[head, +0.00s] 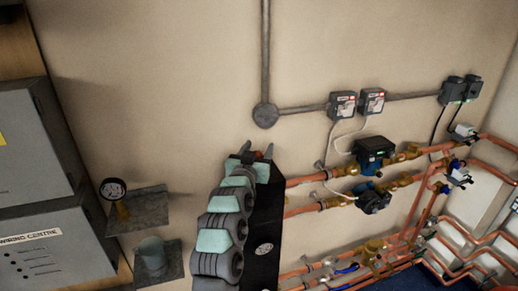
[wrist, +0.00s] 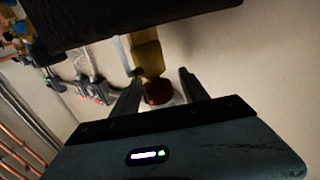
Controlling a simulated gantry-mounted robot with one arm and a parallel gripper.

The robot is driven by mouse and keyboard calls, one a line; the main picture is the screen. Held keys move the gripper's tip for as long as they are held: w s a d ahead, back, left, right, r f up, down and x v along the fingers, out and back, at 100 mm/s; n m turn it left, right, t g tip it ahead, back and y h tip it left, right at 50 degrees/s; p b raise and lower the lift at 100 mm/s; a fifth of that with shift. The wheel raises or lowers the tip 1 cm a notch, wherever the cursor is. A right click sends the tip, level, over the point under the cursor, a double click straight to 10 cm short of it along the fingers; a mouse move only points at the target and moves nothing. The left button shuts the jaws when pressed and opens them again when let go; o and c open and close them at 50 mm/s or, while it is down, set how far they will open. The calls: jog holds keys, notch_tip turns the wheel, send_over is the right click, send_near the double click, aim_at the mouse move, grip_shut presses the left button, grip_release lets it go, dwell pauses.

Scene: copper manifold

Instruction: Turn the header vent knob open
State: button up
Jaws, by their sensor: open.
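The vent knob is a dark red round knob (wrist: 158,92) on the end of a brass fitting (wrist: 148,58) in the wrist view. My gripper (wrist: 160,76) is open, with one dark finger on each side of the knob. A gap shows between the knob and the right finger; on the left the gap is small, and I cannot tell whether they touch. The arm hides most of the fitting there.
A dark slab (wrist: 130,18) crosses the top of the wrist view. Copper pipes with pumps (head: 372,155) run along the wall at right. Grey cabinets (head: 35,140) and small shelves (head: 140,210) stand at left. The wall above my gripper carries grey conduit (head: 266,60).

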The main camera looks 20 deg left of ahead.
jog(key=shift+w, duration=0.3)
grip_shut()
dwell(0.5)
